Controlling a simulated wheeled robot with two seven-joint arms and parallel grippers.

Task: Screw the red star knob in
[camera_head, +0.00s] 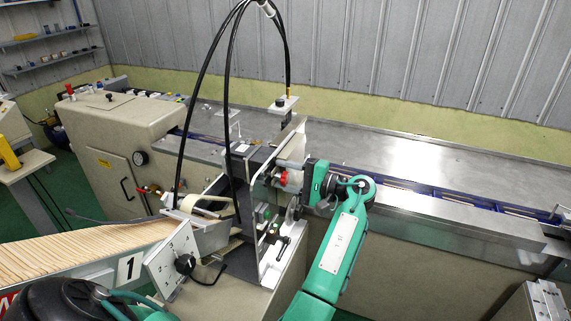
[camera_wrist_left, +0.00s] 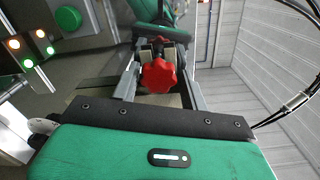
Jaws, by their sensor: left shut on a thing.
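The red star knob (camera_wrist_left: 160,75) faces the left wrist view near its upper middle. It shows as a small red spot in the head view (camera_head: 282,177), on the upright metal plate of the wrapper machine. My left gripper (camera_head: 287,172) reaches it from the right, at the end of a green arm. In the left wrist view the gripper's grey fingers lie on both sides of the knob, and it is shut on it. The knob's threaded shaft and its hole are hidden, so its depth cannot be told. My right gripper is not in view.
Black hoses (camera_head: 229,90) arch above the machine beside my gripper. A tape roll (camera_head: 207,202) and a tilted grey plate (camera_head: 171,259) are at the left. Wooden sticks (camera_head: 80,252) lie in a feed tray. A long metal table (camera_head: 420,150) runs behind, mostly clear.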

